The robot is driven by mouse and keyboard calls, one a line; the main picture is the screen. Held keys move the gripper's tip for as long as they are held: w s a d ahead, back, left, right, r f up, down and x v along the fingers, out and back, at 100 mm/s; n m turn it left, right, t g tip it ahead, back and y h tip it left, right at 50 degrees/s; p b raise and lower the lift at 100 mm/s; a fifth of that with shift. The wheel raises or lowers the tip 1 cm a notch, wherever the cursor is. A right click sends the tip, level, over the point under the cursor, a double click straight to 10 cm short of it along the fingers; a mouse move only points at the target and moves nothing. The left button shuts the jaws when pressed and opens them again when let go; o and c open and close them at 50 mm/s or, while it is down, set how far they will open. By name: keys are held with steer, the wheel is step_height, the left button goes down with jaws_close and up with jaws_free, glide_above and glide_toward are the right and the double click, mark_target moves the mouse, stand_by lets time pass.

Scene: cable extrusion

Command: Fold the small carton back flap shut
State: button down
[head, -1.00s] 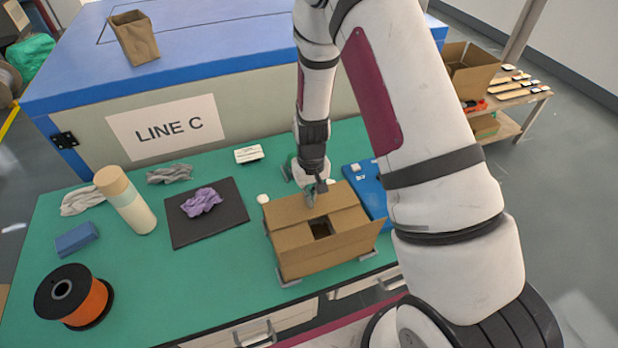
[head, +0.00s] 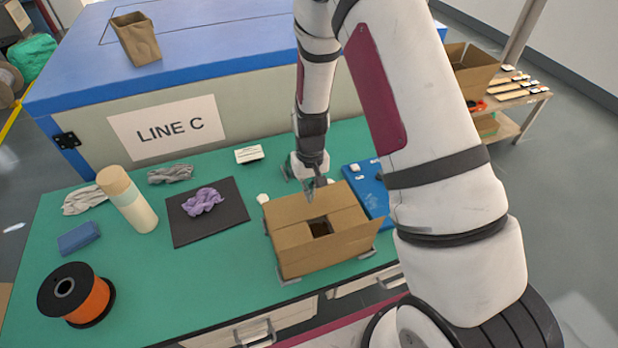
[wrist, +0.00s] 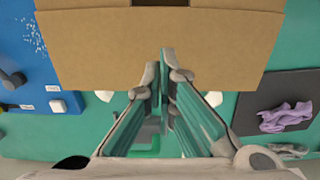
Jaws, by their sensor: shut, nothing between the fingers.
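The small brown carton (head: 300,262) stands on the green bench top, with a small dark opening in the middle of its top. Its back flap (head: 290,207) lies roughly level over the rear of the top; I cannot tell whether it is fully flat. In the wrist view the back flap (wrist: 95,50) is a broad brown panel across the top. My gripper (head: 309,197) is at the carton's rear edge, pointing down. In the wrist view its fingertips (wrist: 160,65) are close together and empty, in front of the flap; contact cannot be told.
A blue tray (head: 355,183) lies close behind and right of the carton. A black mat (head: 225,226) with a purple cloth (head: 203,201), a cream bottle (head: 128,202) and an orange spool (head: 88,302) are to the left. The LINE C cabinet (head: 250,100) stands behind.

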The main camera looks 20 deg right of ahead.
step_height(320, 180, up, 6)
steer(key=p, duration=0.1)
steer(key=shift+r+p, duration=0.2)
steer(key=shift+p, duration=0.1)
steer(key=shift+s, duration=0.1)
steer(key=s+r+t+b, duration=0.1)
steer(key=s+r, duration=0.1)
steer(key=r, duration=0.9)
steer(key=s+r+t, duration=0.2)
steer(key=s+r, duration=0.1)
steer(key=r, duration=0.7)
steer(key=s+r+t+b, duration=0.1)
steer(key=s+r, duration=0.4)
steer(key=s, duration=0.3)
steer(key=s+r+t, duration=0.1)
steer(key=s+r, duration=0.4)
steer(key=s, duration=0.3)
steer(key=shift+s+r+t+b, duration=0.2)
steer(key=shift+r+t+b, duration=0.1)
steer(key=shift+b, duration=0.05)
